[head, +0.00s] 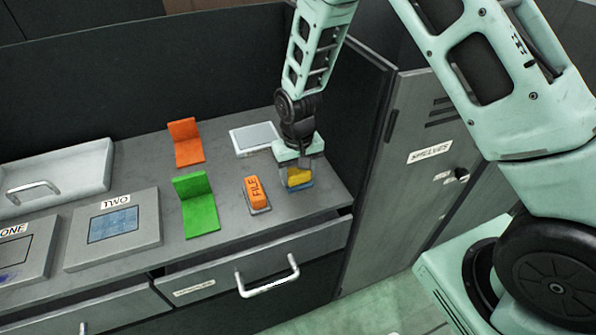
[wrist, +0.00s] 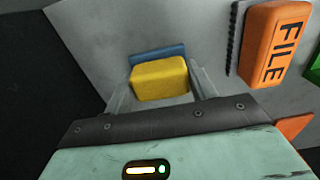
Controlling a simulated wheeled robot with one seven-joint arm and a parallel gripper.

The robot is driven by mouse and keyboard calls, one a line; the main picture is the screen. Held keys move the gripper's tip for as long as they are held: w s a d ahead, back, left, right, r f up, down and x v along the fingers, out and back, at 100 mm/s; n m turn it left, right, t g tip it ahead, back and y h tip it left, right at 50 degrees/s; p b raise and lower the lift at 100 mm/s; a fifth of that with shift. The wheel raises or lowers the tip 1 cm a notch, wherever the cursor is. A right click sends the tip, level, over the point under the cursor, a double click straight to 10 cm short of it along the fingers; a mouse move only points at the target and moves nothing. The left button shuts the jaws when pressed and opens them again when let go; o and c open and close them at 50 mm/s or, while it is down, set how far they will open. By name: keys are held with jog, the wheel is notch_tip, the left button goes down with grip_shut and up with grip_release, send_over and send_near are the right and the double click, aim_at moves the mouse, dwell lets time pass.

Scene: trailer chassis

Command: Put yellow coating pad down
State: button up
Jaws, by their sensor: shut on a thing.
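The yellow coating pad (head: 299,175) is a yellow block at the right end of the grey counter. A blue piece (head: 303,185) shows at its lower edge. My gripper (head: 296,168) points down over the pad and is shut on it. In the wrist view the yellow pad (wrist: 159,79) sits between the two fingers of my gripper (wrist: 160,92), with the blue piece (wrist: 158,54) just beyond it. The pad is at or very near the counter top; I cannot tell whether it touches.
An orange FILE block (head: 256,193) lies left of the pad, also in the wrist view (wrist: 272,45). Green (head: 196,205) and orange (head: 185,143) L-shaped holders stand further left. A white-framed tablet (head: 254,138) lies behind. A drawer (head: 255,262) is slightly open below. A cabinet (head: 415,175) stands at right.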

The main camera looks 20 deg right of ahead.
aim_at(298, 171)
jog(key=shift+f, duration=0.15)
jog(key=o, duration=1)
jog(key=shift+c, duration=0.2)
notch_tip(298, 171, up, 12)
jog(key=b, duration=0.1)
jog(key=s+a+r+n, duration=0.2)
jog(key=s, duration=0.7)
jog(key=s+a+r+n, duration=0.2)
jog(key=s+r+n, duration=0.1)
jog(key=s, duration=0.6)
jog(key=s+a+r+n, duration=0.2)
jog(key=s+r, duration=0.1)
jog(key=s, duration=0.5)
jog(key=shift+s+r+n+y, duration=0.2)
jog(key=shift+s+n+y, duration=0.1)
jog(key=shift+s, duration=0.1)
jog(key=shift+a, duration=0.1)
